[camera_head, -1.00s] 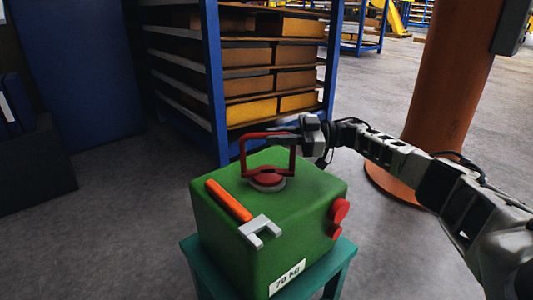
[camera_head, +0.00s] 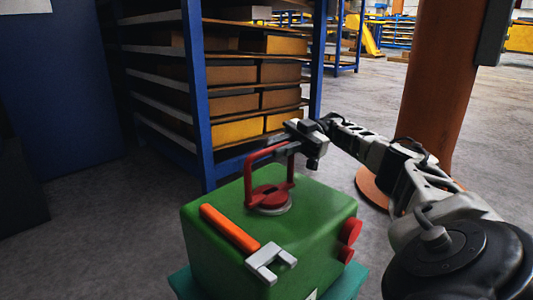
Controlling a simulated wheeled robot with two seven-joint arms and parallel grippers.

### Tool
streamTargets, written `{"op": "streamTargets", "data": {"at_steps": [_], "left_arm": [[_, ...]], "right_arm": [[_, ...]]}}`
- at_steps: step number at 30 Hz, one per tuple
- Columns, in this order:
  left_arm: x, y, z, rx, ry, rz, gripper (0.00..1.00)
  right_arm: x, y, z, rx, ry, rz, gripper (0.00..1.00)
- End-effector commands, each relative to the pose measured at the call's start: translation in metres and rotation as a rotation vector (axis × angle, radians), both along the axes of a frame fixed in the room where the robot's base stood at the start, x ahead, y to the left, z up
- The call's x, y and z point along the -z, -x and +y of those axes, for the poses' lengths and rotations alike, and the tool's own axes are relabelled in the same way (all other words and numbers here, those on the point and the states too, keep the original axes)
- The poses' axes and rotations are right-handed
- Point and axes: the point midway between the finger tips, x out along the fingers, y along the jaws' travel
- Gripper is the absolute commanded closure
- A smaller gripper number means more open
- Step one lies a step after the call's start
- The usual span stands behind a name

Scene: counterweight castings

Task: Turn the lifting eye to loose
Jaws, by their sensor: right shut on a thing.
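A red lifting eye (camera_head: 249,177), a squared loop on a round base, stands upright on top of a green casting (camera_head: 320,205). My right gripper (camera_head: 293,134) is shut on the loop's upper right part. The jaws hide that corner of the loop. The top bar slants away from me toward the right. My left gripper is not in view.
The casting rests on a teal stand (camera_head: 349,284). Red round knobs (camera_head: 350,231) stick out from its right side. A blue rack (camera_head: 197,90) with boxes stands close behind. An orange column (camera_head: 432,80) rises at the right, behind my right arm.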

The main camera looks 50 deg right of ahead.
Motion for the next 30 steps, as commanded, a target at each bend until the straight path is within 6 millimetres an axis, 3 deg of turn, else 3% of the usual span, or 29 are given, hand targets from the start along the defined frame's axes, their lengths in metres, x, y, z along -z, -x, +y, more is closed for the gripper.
{"op": "streamTargets", "data": {"at_steps": [11, 12, 14, 23, 26, 30], "left_arm": [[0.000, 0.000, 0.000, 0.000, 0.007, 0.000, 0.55], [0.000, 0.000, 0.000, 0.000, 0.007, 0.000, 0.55], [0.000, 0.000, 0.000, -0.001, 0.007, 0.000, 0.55], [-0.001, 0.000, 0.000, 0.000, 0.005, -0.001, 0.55], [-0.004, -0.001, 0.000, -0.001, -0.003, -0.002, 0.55], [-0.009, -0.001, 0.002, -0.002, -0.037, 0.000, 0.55]], "right_arm": [[0.004, 0.000, 0.004, -0.018, -0.002, 0.007, 1.00], [0.004, 0.000, 0.004, -0.019, -0.001, 0.007, 0.78], [0.004, 0.000, 0.003, -0.017, -0.001, 0.007, 0.64], [0.000, 0.000, 0.001, -0.010, -0.001, 0.004, 0.64], [-0.009, 0.000, 0.002, -0.011, 0.000, 0.002, 0.64], [-0.035, 0.000, 0.003, -0.016, 0.001, 0.002, 0.64]]}}
